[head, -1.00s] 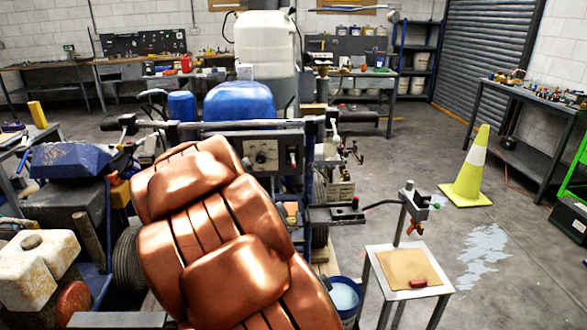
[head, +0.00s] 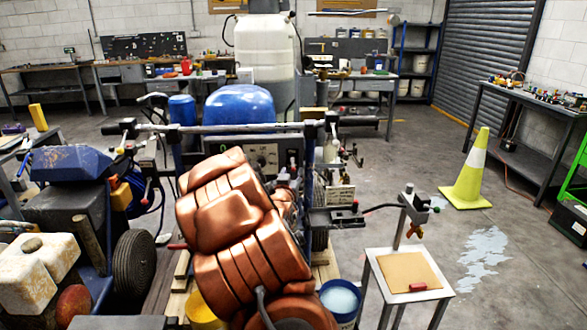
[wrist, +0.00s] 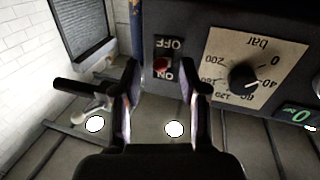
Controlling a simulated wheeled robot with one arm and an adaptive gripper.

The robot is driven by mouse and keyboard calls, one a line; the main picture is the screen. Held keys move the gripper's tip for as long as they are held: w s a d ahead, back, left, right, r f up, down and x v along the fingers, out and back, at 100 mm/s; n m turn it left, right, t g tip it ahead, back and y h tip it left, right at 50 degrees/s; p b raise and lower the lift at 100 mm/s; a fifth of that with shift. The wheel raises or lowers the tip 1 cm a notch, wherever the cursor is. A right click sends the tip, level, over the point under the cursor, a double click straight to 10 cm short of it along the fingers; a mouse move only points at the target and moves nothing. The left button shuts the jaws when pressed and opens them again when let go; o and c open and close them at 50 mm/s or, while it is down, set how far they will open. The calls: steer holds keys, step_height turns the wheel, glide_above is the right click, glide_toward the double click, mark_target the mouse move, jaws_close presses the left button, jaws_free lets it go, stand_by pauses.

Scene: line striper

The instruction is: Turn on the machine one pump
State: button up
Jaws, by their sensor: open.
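The line striper's control panel (wrist: 215,20) fills the upper right of the wrist view, with its lettering upside down. Its switch (wrist: 162,66) has a red tip and lies between OFF and ON labels; I cannot tell its position surely. A round black pressure knob (wrist: 243,75) on a bar scale is to its right. My gripper (wrist: 164,88) is open and empty, its two fingers on either side of the switch in the picture, seemingly short of the panel. In the head view the panel (head: 262,157) shows partly behind my copper-coloured arm, which hides its lower part.
A green digital display (wrist: 299,116) is at the panel's right. A handlebar (head: 235,128) runs above the panel. A blue tank (head: 238,104) stands behind. A small table (head: 412,292), a bucket (head: 340,298) and a yellow cone (head: 470,170) are at the right, with open floor around.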

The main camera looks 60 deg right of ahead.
mark_target(293, 171)
steer(key=shift+p+x, duration=0.35)
steer(key=shift+x, duration=1.3)
jaws_close()
